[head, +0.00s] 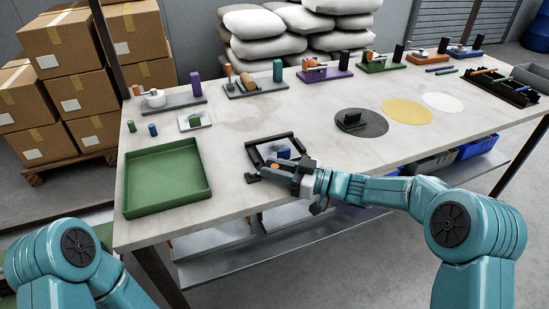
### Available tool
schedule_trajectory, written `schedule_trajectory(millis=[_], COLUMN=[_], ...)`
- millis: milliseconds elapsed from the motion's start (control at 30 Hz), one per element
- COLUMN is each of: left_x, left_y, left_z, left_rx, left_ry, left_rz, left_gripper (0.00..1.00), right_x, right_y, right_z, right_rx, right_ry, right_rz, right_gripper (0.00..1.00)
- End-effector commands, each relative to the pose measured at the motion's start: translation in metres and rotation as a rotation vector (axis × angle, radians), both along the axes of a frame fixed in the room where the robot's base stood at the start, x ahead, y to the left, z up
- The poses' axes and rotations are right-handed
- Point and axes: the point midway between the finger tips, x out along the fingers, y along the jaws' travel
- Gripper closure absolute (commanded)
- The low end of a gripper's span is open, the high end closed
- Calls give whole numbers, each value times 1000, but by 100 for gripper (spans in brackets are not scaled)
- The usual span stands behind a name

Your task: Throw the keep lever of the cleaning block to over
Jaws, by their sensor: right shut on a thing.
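A dark frame (252,153) lies on the table near its front edge, with a small blue part (284,153) inside it. I take this to be the cleaning block. My right gripper (272,171) is down at the front of the frame, shut on a small part that it mostly covers. A bit of orange (275,167) shows at its fingers, likely the keep lever. Which way the lever lies is hidden. My left arm is at the lower left, and its gripper is out of view.
A green tray (167,208) stands on the left of the table. A dark disc (375,123) with a black block, a yellow disc (408,111) and a white disc (442,102) lie to the right. Several fixtures line the back edge. A black rack (500,94) stands far right.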

Motion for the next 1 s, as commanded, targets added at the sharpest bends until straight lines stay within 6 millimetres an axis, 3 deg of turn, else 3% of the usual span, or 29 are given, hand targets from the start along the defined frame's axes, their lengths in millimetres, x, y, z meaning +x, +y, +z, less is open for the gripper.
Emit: schedule_trajectory(millis=[567, 600, 633, 1000], left_x=[0, 0, 0, 0], left_y=[0, 0, 0, 0], left_z=[8, 8, 8, 9], left_rx=[0, 0, 0, 0], left_ry=[0, 0, 0, 0], left_rz=[0, 0, 0, 0], left_gripper=[59, 59, 59, 59], right_x=[2, 2, 2, 0], right_y=[1, 1, 1, -6], right_z=[2, 2, 2, 1], right_rx=[3, 3, 3, 1], right_ry=[-6, -6, -5, -3], right_rz=[31, 31, 31, 29], right_gripper=[100, 61, 55, 55])
